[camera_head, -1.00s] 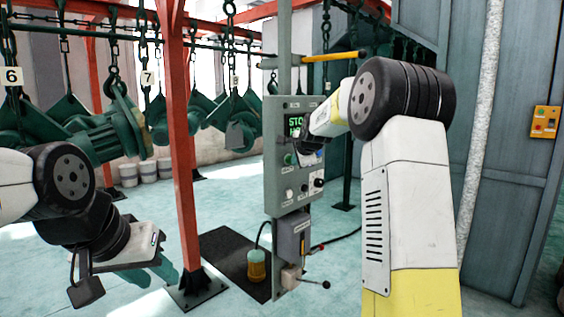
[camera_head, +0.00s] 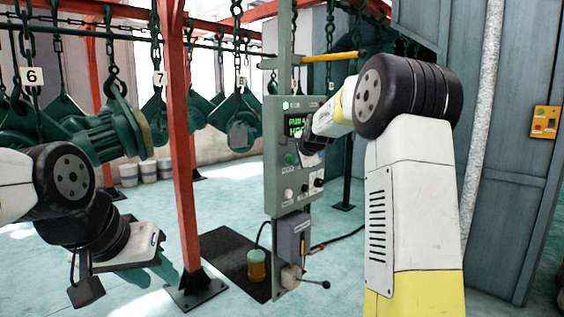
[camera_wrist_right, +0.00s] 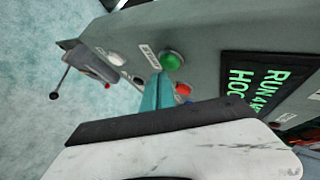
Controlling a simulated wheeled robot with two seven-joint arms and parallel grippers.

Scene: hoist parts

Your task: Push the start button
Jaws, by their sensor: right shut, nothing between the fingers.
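In the right wrist view the green button (camera_wrist_right: 172,61) sits just beyond the teal fingertips of my right gripper (camera_wrist_right: 160,78). The fingers are together and empty; I cannot tell whether they touch the button. In the head view my right gripper (camera_head: 306,150) is at the panel, its tips partly hidden. The display (camera_wrist_right: 258,82) shows green text beginning "RUN". My left gripper (camera_head: 160,274) hangs low at the left, fingers mostly hidden by its wrist.
A red button (camera_wrist_right: 183,89) lies close to the right fingers, and a white knob (camera_wrist_right: 115,58) is further along the panel. A red post (camera_head: 182,150) stands between my arms. Green hoist parts (camera_head: 110,135) hang from chains at the left. A lever (camera_head: 312,283) sticks out below the panel.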

